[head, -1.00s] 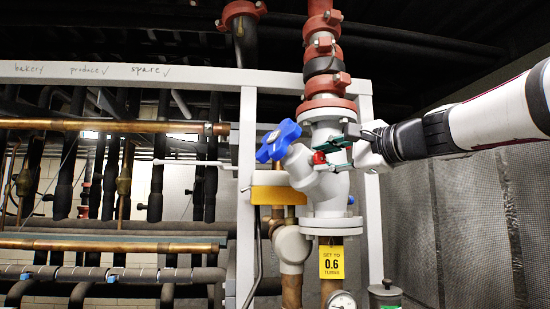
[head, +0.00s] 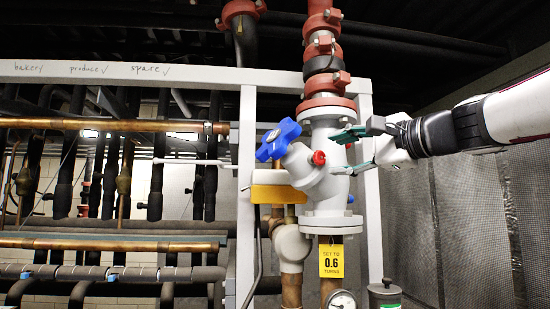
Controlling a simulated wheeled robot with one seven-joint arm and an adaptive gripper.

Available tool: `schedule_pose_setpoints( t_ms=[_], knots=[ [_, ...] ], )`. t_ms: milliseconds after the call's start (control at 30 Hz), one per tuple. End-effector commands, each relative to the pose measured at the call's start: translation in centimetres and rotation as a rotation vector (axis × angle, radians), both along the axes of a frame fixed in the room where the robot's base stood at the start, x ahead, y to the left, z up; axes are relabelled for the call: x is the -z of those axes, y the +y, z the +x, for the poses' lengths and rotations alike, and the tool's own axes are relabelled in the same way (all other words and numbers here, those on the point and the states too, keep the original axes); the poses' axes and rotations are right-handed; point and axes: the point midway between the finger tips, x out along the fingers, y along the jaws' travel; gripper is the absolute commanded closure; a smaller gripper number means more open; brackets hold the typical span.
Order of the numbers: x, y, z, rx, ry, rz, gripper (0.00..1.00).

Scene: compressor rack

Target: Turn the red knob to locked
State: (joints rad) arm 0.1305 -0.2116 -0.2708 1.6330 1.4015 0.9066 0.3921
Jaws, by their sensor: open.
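The small red knob (head: 318,158) sits on the side of the grey-white valve body (head: 325,185) in the middle of the head view. It is in plain sight; any lock marking on it is too small to read. My gripper (head: 338,152) reaches in from the right with its green-tipped fingers spread, one above the other. The fingertips are just right of the red knob, in front of the valve body, and hold nothing. I see a gap between the fingertips and the knob.
A blue handwheel (head: 278,140) stands out at the valve's upper left. A yellow tag (head: 331,258) reading "SET TO 0.6 TURNS" hangs below, above a gauge (head: 342,300). White frame posts (head: 370,220) flank the valve. A mesh wall (head: 460,220) lies right.

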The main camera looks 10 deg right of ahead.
Motion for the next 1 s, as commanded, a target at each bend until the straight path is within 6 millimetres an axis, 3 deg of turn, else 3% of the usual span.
schedule_pose_setpoints(
  t_ms=[200,400,1000],
  knots=[
    [0.0,-2.2,-4.0,0.001,-0.001,-0.001,0.52],
    [0.0,-3.4,-6.3,0.001,0.000,0.000,0.52],
    [0.1,-3.8,-7.0,0.000,0.001,0.000,0.52]
  ],
)
